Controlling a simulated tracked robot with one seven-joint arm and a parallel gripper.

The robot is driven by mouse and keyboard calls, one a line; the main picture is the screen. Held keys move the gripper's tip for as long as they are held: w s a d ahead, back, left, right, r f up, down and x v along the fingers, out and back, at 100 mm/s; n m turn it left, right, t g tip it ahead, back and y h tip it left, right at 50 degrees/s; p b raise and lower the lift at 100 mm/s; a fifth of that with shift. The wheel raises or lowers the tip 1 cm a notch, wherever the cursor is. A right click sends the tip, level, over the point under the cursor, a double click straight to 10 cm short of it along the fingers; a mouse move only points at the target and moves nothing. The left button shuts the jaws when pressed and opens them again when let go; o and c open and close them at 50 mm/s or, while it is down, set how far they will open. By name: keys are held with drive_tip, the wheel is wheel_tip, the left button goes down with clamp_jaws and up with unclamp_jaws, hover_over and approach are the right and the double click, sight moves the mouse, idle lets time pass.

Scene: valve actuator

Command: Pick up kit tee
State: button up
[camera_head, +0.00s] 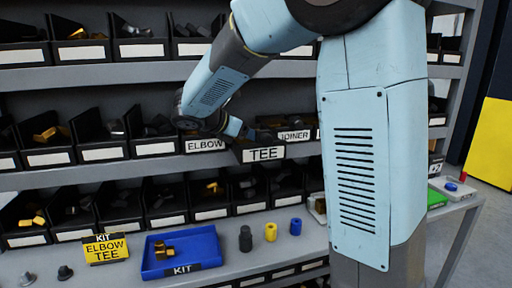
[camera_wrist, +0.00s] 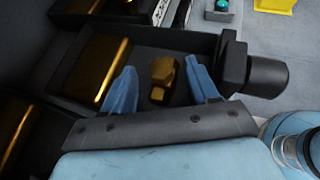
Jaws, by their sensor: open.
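In the head view my gripper (camera_head: 232,126) is at the shelf bin labelled TEE (camera_head: 263,154), partly hidden by my arm. In the wrist view its two blue fingers (camera_wrist: 163,80) are open, one on each side of a small brass fitting (camera_wrist: 162,72) in a dark bin (camera_wrist: 175,42). The fitting lies between and a little below the fingers; I cannot tell whether they touch it. A blue KIT tray (camera_head: 205,246) on the bench holds a brass piece (camera_head: 163,248). A yellow card (camera_head: 105,248) reads KIT ELBOW TEE.
The bin labelled ELBOW (camera_head: 205,146) is left of the TEE bin, and JOINER (camera_head: 294,135) is to its right. Shelf edges run above and below. A black (camera_head: 245,238), a yellow (camera_head: 271,231) and a blue cylinder (camera_head: 295,226) stand right of the tray.

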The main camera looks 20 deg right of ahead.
drive_tip(key=shift+w+d+f, duration=0.2)
drive_tip(key=shift+d+f, duration=0.1)
drive_tip(key=shift+d, duration=0.25)
drive_tip(key=shift+c, duration=0.2)
clamp_jaws()
